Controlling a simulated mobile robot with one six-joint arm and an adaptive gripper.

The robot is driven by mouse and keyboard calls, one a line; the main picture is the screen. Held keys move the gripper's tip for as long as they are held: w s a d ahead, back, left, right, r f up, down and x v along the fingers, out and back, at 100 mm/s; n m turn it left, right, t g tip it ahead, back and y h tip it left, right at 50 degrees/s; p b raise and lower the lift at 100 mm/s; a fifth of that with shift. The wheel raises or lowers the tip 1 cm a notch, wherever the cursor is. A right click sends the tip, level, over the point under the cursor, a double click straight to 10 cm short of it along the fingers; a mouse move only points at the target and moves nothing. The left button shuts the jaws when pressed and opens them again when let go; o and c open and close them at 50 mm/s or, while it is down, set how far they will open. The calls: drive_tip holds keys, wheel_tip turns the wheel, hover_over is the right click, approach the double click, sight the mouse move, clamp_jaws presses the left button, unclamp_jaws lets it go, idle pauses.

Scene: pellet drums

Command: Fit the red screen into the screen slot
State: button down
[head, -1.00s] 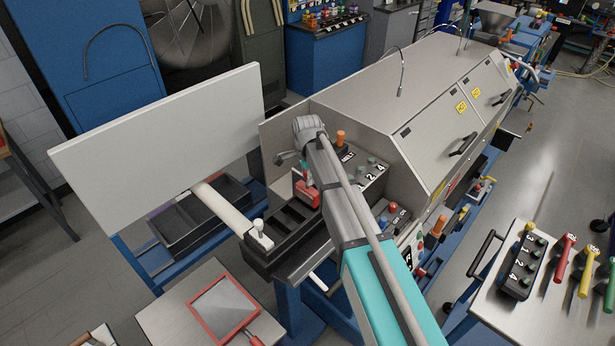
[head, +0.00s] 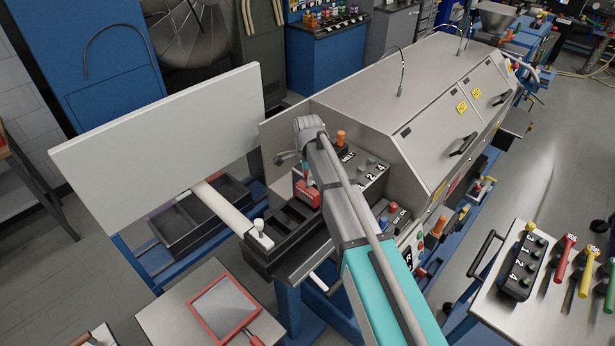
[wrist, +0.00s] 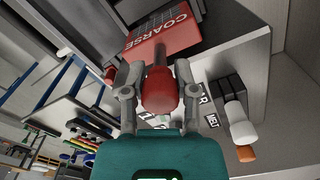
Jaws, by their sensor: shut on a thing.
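My gripper (wrist: 158,90) is shut on the red handle of the red screen (wrist: 165,38). The handle ends in a round red knob, and the screen's red plate reads "COARSE" with a dark grid behind it. In the head view the red screen (head: 306,194) shows as a small red patch beyond my wrist, by the dark slotted block at the machine's end; my arm hides most of the gripper. The screen's far end lies near dark metal parts in the wrist view. I cannot tell whether it sits inside the screen slot, which I cannot make out clearly.
A black slotted block (head: 262,252) with a white-knobbed lever stands left of my gripper. A large pale panel (head: 160,140) rises at left. A red-framed grey panel (head: 224,309) lies on the front table.

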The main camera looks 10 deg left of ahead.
sight(308, 188)
drive_tip(key=shift+f+b, duration=2.9)
drive_tip(key=shift+f, duration=0.05)
idle(0.7)
drive_tip(key=shift+c, duration=1.6)
unclamp_jaws()
drive_tip(key=shift+r, duration=0.15)
wheel_tip(308, 188, up, 11)
drive_tip(key=p, duration=1.1)
drive_tip(key=shift+r+p, duration=0.2)
drive_tip(key=shift+p, duration=0.1)
